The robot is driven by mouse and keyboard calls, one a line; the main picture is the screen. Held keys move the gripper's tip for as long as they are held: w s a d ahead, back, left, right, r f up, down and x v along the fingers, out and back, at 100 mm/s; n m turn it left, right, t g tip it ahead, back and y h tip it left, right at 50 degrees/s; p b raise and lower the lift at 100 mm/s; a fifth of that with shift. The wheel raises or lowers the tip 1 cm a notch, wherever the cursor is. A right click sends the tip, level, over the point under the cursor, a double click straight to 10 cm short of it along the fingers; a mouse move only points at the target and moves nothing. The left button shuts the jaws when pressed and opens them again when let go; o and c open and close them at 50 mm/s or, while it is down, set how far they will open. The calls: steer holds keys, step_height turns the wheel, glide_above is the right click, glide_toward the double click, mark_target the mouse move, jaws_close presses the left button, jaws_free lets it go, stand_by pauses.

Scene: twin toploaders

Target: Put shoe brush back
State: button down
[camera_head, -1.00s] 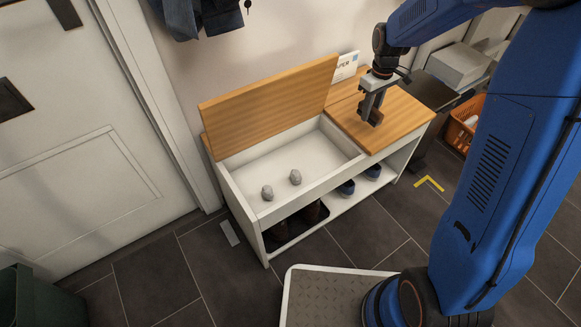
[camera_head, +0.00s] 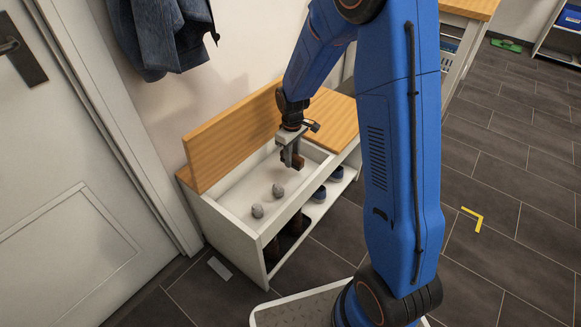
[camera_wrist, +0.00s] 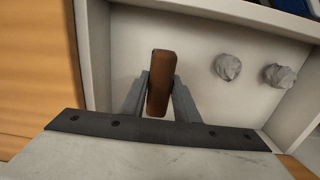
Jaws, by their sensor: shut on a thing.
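My gripper (camera_head: 292,160) is shut on the shoe brush (camera_head: 298,162), a small brown block. The wrist view shows the brush (camera_wrist: 161,84) upright in the picture between the two grey fingers, over the white floor of the open bench compartment (camera_wrist: 200,30). In the head view my gripper is over the right part of this open compartment (camera_head: 235,196). I cannot tell whether the brush touches the compartment floor. The left lid (camera_head: 228,138) of the bench stands raised against the wall; the right lid (camera_head: 335,115) is closed.
Two grey crumpled lumps (camera_head: 257,211) (camera_head: 278,190) lie in the compartment, beside the brush. Shoes (camera_head: 319,195) stand on the shelf below. Jackets (camera_head: 165,35) hang above on the wall. A yellow corner mark (camera_head: 474,218) is on the floor at right.

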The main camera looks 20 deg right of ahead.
steer(key=shift+f, duration=2.2)
steer(key=shift+f, duration=0.1)
steer(key=c, duration=1.4)
jaws_free()
